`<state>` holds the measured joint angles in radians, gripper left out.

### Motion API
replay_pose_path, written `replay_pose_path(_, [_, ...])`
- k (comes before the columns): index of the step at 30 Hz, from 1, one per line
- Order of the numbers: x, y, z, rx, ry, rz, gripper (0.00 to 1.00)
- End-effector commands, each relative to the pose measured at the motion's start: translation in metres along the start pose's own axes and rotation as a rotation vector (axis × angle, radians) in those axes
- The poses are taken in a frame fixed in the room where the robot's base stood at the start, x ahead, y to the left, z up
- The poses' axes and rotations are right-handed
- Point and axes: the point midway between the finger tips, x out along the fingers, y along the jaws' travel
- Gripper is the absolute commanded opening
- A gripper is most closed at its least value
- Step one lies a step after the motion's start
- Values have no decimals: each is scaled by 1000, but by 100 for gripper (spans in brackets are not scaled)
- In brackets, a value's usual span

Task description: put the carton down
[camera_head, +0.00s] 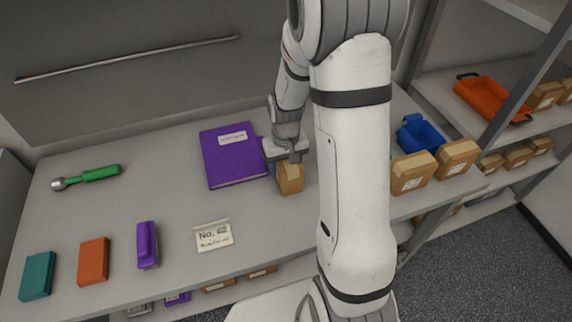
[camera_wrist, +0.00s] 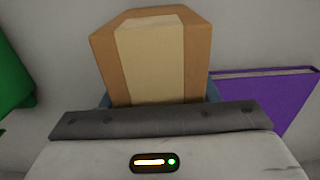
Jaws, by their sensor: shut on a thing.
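A brown carton (camera_head: 290,180) with a pale tape strip is between the fingers of my gripper (camera_head: 288,162) at the middle of the bench. It also fills the upper middle of the wrist view (camera_wrist: 150,60), where the gripper body hides its near end. My gripper is shut on it. I cannot tell whether the carton touches the bench top (camera_head: 180,195) or hangs just above it. A purple book (camera_head: 232,160) lies just left of the carton; it shows at the right of the wrist view (camera_wrist: 262,95).
A white "No. 62" card (camera_head: 213,236) stands in front. A purple stapler-like thing (camera_head: 147,245), orange box (camera_head: 93,262), teal box (camera_head: 37,276) and green-handled tool (camera_head: 92,175) are left. Bench between card and book is clear.

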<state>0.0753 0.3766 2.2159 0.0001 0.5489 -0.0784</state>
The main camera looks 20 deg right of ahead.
Motion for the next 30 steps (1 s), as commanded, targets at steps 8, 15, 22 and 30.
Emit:
replay_pose_path(8, [1, 0, 0, 1, 0, 0, 73])
replay_pose_path(15, [1, 0, 0, 1, 0, 0, 76])
replay_pose_path(22, [-15, 1, -1, 2, 5, 0, 76])
replay_pose_path(30, [-73, 1, -1, 3, 8, 1, 76])
